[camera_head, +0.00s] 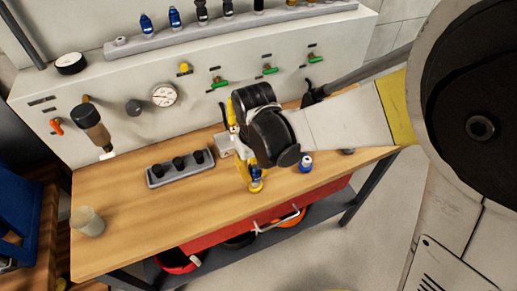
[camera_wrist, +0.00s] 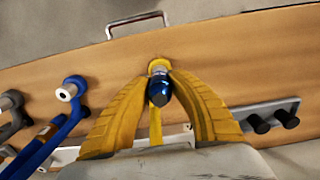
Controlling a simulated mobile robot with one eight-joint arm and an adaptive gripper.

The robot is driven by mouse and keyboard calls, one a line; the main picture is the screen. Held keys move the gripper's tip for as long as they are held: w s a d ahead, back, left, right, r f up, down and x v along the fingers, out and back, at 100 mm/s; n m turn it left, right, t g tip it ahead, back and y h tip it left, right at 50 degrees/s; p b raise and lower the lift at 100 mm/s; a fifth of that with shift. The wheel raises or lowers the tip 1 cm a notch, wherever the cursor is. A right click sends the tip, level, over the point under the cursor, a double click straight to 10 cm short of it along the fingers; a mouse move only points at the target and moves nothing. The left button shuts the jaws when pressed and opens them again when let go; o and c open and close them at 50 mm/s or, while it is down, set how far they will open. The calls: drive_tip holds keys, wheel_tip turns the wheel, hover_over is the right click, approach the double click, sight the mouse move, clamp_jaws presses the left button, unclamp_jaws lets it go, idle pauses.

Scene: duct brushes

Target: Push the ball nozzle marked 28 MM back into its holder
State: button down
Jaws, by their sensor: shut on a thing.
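My gripper (camera_head: 254,187) has yellow fingers and is low over the front middle of the wooden bench. In the wrist view my gripper (camera_wrist: 160,72) is shut on a dark blue nozzle (camera_wrist: 160,90) with a pale metal collar. The nozzle (camera_head: 256,172) also shows between the fingers in the head view. No 28 MM marking is readable. A grey rail (camera_head: 220,36) at the back top carries blue, black and other coloured nozzles. A grey block (camera_head: 157,182) with three black plugs lies left of my gripper. I cannot tell which is the nozzle's holder.
Another blue piece with a white ring (camera_head: 305,164) stands right of my gripper. A beige cup (camera_head: 88,222) stands at the bench's left. A gauge (camera_head: 164,95) and green-handled valves (camera_head: 270,70) line the back panel. Bare wood (camera_head: 140,235) lies at front left.

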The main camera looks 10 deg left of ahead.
sight(255, 167)
drive_tip(key=shift+r+p, duration=1.75)
drive_tip(key=shift+r, duration=0.85)
